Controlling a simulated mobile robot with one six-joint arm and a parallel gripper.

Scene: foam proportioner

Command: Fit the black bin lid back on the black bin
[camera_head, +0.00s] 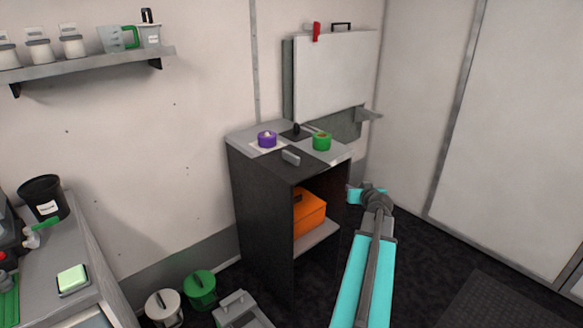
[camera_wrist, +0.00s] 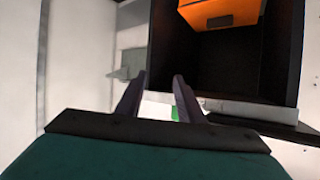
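The black bin (camera_head: 42,198) stands upright and open-topped on the left counter, with a white label on its side. I cannot clearly make out its lid. A small dark piece with an upright black knob (camera_head: 296,130) lies on top of the dark cabinet, between a purple and a green container, but I cannot tell whether it is the lid. My gripper (camera_wrist: 157,92) is open and empty in the wrist view, its two dark fingers apart. In the head view, the end of my arm is to the right of the cabinet, far from the bin.
The dark cabinet (camera_head: 262,205) has an open front with an orange box (camera_head: 309,212) inside. The purple container (camera_head: 267,139) and green container (camera_head: 321,142) stand on its top. A white bin (camera_head: 163,308) and a green bin (camera_head: 201,290), both lidded, stand on the floor.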

